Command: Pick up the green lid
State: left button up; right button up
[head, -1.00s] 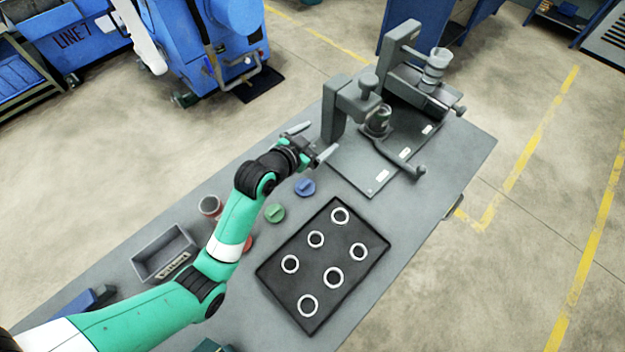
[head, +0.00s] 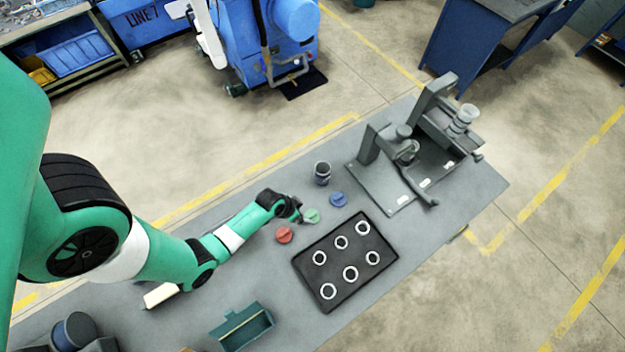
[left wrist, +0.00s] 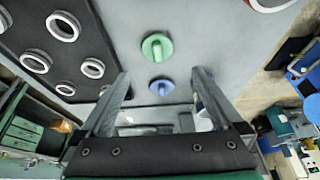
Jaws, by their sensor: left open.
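The green lid (head: 312,215) is a round disc with a raised grip bar, lying on the grey workbench between the red lid (head: 284,235) and the blue lid (head: 338,199). My left gripper (head: 298,212) is just left of the green lid and partly covers that side of it in the head view. In the left wrist view the left gripper (left wrist: 160,76) is open and empty. There the green lid (left wrist: 157,47) shows whole, beyond the fingertips, and the blue lid (left wrist: 162,87) appears between the fingers. My right gripper is not in view.
A black tray (head: 311,285) with several white rings lies in front of the lids. A dark cup (head: 322,173) stands behind them. Grey press fixtures (head: 382,195) stand at the right, and a teal bin (head: 262,329) is at the front edge.

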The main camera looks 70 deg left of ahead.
pick_arm(q)
jog(key=b, duration=0.4)
send_over(311, 215)
jog(key=s, duration=0.2)
notch_tip(311, 215, down, 5)
jog(key=shift+d+f, duration=0.1)
jog(key=shift+f, duration=0.05)
jog(key=b+x, duration=0.4)
jog(key=shift+d+f, duration=0.2)
jog(key=shift+d, duration=0.05)
jog(key=shift+w+a+f, duration=0.1)
jog(key=shift+w+f, duration=0.2)
jog(key=shift+c, duration=0.2)
jog(key=c, duration=1.2)
jog(key=shift+o, duration=0.2)
jog(key=shift+r, duration=0.15)
